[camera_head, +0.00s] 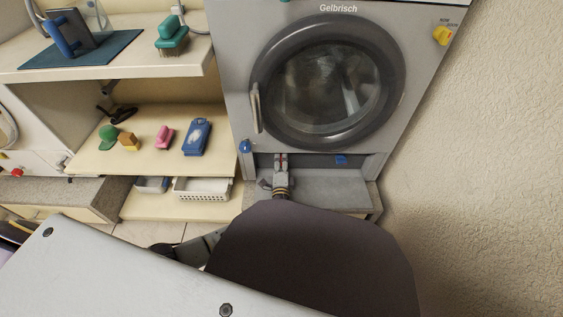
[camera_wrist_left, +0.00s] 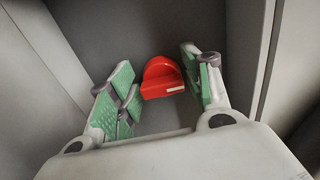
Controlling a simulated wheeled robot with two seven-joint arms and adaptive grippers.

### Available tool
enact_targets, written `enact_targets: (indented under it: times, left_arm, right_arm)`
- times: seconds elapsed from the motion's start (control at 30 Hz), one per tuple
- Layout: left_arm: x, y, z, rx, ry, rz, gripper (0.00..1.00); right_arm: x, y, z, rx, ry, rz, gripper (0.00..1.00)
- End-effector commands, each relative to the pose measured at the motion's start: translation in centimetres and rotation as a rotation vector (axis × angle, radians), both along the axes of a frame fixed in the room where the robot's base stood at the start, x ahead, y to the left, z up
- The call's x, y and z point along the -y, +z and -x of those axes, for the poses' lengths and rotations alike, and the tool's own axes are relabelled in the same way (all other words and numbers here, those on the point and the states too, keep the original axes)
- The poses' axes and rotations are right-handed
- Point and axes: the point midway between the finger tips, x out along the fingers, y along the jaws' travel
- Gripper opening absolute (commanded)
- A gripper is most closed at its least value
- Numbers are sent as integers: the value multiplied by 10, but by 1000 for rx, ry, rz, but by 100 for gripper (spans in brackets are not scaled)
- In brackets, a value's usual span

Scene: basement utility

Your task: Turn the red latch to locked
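The red latch (camera_wrist_left: 162,78) is a rounded red knob with a straight lower edge and a short white mark at its lower right. It shows in the left wrist view against a grey panel. My left gripper (camera_wrist_left: 157,64) is open, with green-padded fingers to the left and right of the latch; a gap shows on the right side, and contact on the left cannot be told. In the head view the left gripper (camera_head: 281,160) reaches into the recess under the dryer, and the latch is mostly hidden there. My right gripper is not in view.
The dryer (camera_head: 240,60) stands above the recess, with a blue piece (camera_head: 245,146) at the recess's left and another blue piece (camera_head: 341,160) inside. Grey walls close in beside the gripper. Shelves with brushes stand left; a bare wall (camera_head: 490,170) stands right.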

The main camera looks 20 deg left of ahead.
Motion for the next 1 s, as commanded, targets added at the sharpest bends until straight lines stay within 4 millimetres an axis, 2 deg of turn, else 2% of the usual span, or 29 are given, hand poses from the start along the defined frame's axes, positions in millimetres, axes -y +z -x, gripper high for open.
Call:
enact_targets:
  times: [0.57,1.0]
  left_arm:
    - [3,0,6,0,-3,0,59]
    - [14,0,47,-1,-2,0,59]
  right_arm:
    - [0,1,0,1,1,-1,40]
    - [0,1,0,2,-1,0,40]
